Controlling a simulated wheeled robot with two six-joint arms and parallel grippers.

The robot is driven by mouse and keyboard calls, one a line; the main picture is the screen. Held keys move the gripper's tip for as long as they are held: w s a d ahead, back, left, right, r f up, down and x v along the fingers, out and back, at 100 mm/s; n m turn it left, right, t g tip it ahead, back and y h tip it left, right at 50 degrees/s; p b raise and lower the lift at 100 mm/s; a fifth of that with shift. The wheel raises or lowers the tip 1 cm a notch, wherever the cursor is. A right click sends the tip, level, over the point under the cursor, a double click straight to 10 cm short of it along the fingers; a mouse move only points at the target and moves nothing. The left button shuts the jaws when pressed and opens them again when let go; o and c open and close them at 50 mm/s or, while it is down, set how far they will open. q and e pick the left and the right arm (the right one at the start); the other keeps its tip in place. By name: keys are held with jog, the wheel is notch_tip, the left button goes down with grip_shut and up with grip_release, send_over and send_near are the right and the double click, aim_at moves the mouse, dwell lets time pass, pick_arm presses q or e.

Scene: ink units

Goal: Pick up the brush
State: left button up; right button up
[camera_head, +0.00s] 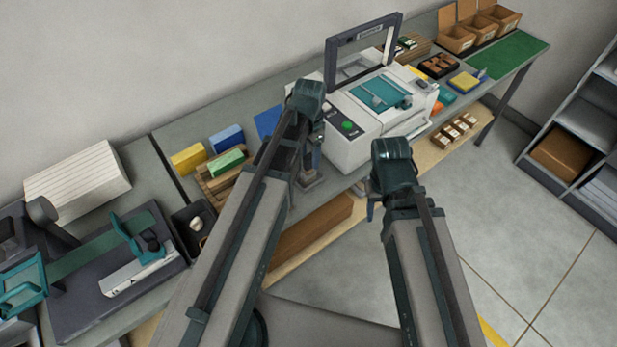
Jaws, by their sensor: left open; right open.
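I cannot clearly make out a brush. A small blue piece (481,74) beside a yellow block at the far right of the bench is too small to identify. My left gripper (312,180) hangs below its raised arm at the bench's front edge, before the white machine. It is open and empty, partly hidden by the arm. My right gripper (372,209) shows only as a small dark part below its arm, in front of the machine. It is open, and most of it is hidden.
A white machine (355,128) with a raised frame lid (362,50) stands mid-bench. Yellow, blue and green boxes (226,162) and a dark tray (183,222) are left of it. A teal-handled device (145,240) is further left. Cardboard bins (457,40) stand far right, and open floor (500,200) lies right.

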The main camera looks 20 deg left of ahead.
aim_at(308, 164)
pick_arm(q)
jog(key=f+b, duration=0.5)
jog(key=shift+w+a+f, duration=0.2)
jog(key=shift+w, duration=0.1)
jog(key=shift+r, duration=0.1)
jog(key=shift+c, duration=0.2)
grip_shut()
